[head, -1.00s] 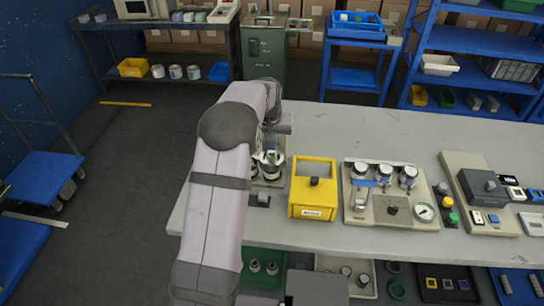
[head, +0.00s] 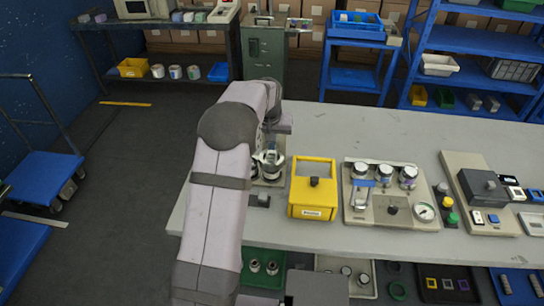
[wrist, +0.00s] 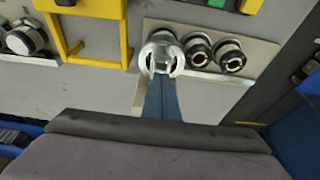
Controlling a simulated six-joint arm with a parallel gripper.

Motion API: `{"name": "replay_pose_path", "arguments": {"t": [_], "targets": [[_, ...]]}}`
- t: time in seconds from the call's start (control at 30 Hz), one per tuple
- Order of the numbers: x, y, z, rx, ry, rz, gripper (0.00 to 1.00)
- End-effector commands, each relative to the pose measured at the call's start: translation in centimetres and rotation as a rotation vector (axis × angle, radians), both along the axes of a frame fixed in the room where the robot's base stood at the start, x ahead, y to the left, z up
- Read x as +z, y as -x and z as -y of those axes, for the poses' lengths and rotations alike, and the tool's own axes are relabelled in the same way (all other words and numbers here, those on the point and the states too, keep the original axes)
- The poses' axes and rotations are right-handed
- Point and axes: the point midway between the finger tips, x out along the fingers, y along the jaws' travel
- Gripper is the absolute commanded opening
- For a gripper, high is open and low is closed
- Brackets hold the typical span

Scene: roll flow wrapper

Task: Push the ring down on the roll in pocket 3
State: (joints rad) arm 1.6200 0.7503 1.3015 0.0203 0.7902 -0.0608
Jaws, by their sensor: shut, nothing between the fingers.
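In the wrist view, a beige plate (wrist: 262,50) carries three rolls in a row. A bright silver ring (wrist: 148,61), open on the near side, sits at the leftmost roll; I cannot tell how far down it is. The middle roll (wrist: 198,50) and right roll (wrist: 231,56) show dark rims and pale hubs. My gripper (wrist: 160,77) is shut, its two blue fingers side by side, with the tips at the ring's open side. Whether they touch it is unclear. In the head view, my arm hides most of the fingers and plate; the silver ring (head: 268,157) shows beside it.
A yellow handled frame (head: 314,187) stands close to the right of the plate. Beyond it is a beige station (head: 358,215) with several silver-topped posts and a gauge. The grey bench (head: 350,130) is clear behind them.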

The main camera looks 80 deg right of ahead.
Motion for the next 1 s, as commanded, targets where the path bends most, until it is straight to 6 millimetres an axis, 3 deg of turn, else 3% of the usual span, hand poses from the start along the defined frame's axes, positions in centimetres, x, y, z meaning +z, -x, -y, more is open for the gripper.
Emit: {"name": "replay_pose_path", "arguments": {"t": [1.0], "targets": [[-2.3,0.0,0.0,0.0,-0.002,0.0,0.0]]}}
